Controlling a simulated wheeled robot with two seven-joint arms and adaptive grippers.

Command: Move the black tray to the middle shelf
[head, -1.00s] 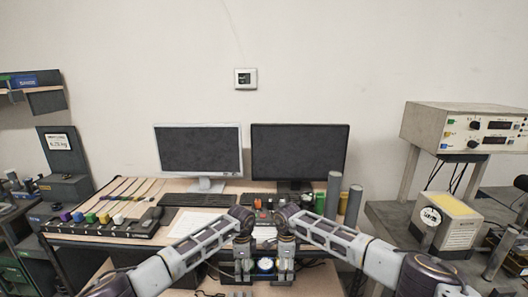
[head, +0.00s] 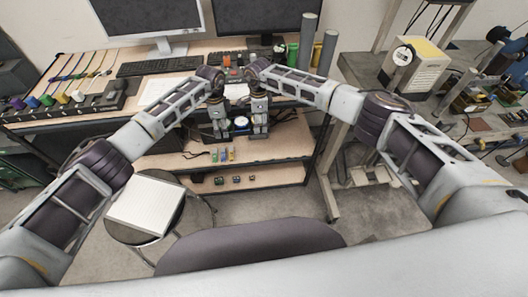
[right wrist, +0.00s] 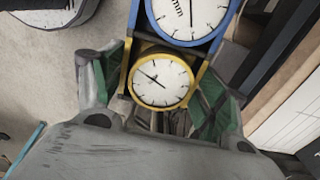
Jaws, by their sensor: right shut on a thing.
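Both grippers sit side by side at the front of the desk in the head view, the left gripper (head: 218,134) and the right gripper (head: 259,132) pointing down. A blue-rimmed dial gauge (head: 241,122) lies between them. The right wrist view shows this gauge (right wrist: 193,14) and a yellow-rimmed one (right wrist: 160,80) between my right gripper's green-padded fingers (right wrist: 160,112). The black tray is mostly hidden; dark edges beside the gauges appear to be its parts, with my right gripper shut on it. The left fingertips are too small to judge. The middle shelf (head: 165,162) shows below the desktop.
A lower shelf (head: 280,176) holds several small items. The desktop holds monitors, a keyboard (head: 160,64) and grey cylinders (head: 309,40). A round stool (head: 145,205) with a white pad stands left in front. A side bench (head: 455,110) is at right.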

